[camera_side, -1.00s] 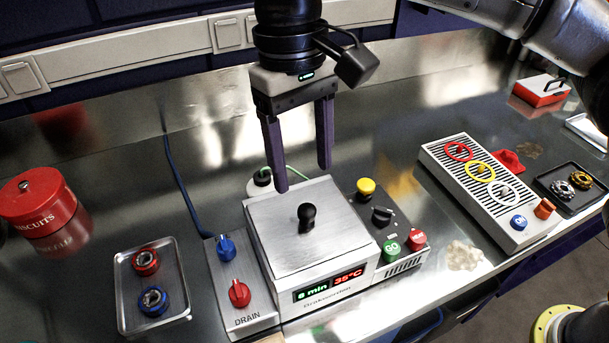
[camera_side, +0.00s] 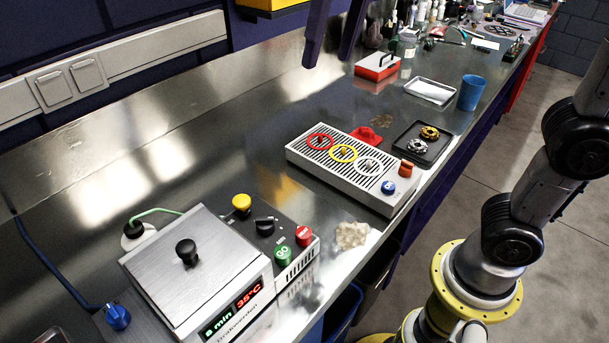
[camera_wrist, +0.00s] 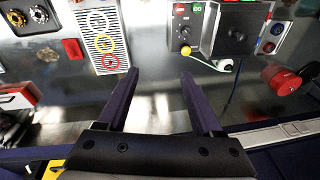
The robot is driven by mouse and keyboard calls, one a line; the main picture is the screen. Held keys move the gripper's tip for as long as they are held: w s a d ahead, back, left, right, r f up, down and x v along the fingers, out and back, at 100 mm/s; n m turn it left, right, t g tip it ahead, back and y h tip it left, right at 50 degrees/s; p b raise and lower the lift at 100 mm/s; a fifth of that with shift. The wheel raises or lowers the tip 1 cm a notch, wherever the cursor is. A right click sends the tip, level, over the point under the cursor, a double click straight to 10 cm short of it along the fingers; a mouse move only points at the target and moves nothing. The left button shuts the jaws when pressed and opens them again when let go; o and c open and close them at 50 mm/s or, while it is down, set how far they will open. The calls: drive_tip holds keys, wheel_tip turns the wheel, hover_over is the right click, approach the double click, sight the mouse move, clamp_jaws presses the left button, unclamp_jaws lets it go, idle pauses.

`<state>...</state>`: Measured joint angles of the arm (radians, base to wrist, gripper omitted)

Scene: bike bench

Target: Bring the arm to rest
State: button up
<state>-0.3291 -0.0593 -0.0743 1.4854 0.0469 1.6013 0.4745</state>
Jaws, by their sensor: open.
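My gripper (camera_wrist: 152,98) is open and empty, with its two dark fingers apart. In the side view only the finger ends of my gripper (camera_side: 330,55) show, at the top edge, high above the steel bench (camera_side: 240,140). The rest of the hand is out of that frame. In the wrist view the fingers hang over bare steel. They are between the slatted panel (camera_wrist: 97,25) and the lidded steel machine (camera_wrist: 238,33). Nothing touches the fingers.
The slatted panel with red, yellow and white rings stands mid-bench. A black tray (camera_side: 407,156) holds two ring-shaped parts. A red-and-white box (camera_side: 377,67), a white-lined tray (camera_side: 430,93) and a blue cup (camera_side: 471,93) stand farther back. The steel behind the machine is clear.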

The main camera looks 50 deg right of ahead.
drive_tip(key=s+d+f+t, duration=0.2)
drive_tip(key=s+d+f, duration=0.4)
drive_tip(key=s+d, duration=0.3)
drive_tip(key=s+d+f+n+t+h, duration=0.1)
drive_tip(key=s+d+f, duration=0.1)
drive_tip(key=f, duration=0.9)
drive_tip(key=shift+s+f+n+t, duration=0.3)
drive_tip(key=shift+s+t, duration=0.1)
drive_tip(key=shift+s, duration=0.45)
